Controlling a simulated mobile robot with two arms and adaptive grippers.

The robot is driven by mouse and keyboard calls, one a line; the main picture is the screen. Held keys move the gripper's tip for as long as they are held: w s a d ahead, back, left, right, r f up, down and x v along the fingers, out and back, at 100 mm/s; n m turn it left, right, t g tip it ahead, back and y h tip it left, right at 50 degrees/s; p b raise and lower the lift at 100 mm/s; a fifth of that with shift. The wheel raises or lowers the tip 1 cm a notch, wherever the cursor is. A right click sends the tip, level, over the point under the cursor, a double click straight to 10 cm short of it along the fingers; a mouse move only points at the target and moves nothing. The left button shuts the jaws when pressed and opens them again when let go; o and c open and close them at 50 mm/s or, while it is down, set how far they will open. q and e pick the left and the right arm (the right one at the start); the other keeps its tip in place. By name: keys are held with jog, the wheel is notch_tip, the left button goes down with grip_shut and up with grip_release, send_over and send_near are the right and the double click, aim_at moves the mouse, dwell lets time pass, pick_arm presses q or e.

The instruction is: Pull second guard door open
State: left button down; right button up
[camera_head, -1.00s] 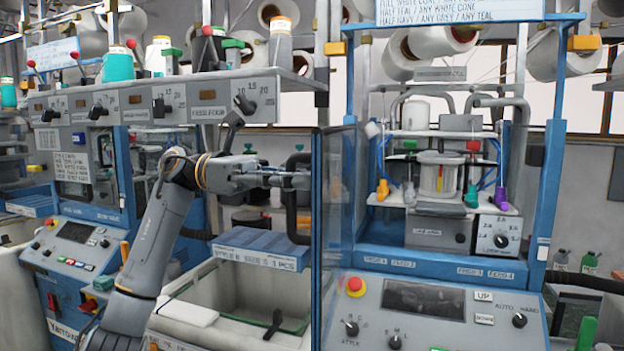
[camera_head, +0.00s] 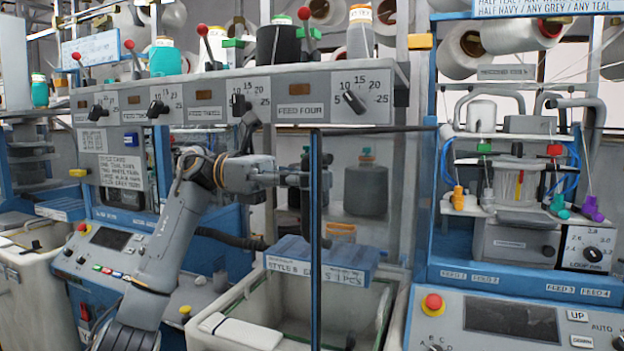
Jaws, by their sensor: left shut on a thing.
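The second guard door (camera_head: 365,131) is a clear panel with a thin dark top rail and a blue upright edge (camera_head: 315,280). It stands swung out from the blue frame of the right-hand knitting machine (camera_head: 425,200), with its free edge towards the left. My left gripper (camera_head: 308,178) reaches in from the left and is shut at the door's free edge, around its dark handle. The fingertips are partly hidden by the handle and edge. My right gripper is not in view.
The right machine's control panel (camera_head: 510,318) has a red stop button (camera_head: 433,302). A left machine with a feed dial bar (camera_head: 225,95) stands behind my arm.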

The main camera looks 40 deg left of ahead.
pick_arm(q)
jog(key=shift+f, duration=0.1)
jog(key=c, duration=1.7)
grip_release()
jog(key=shift+s, duration=0.1)
jog(key=shift+c, duration=0.2)
jog(key=shift+o, duration=0.5)
jog(key=shift+s, duration=0.15)
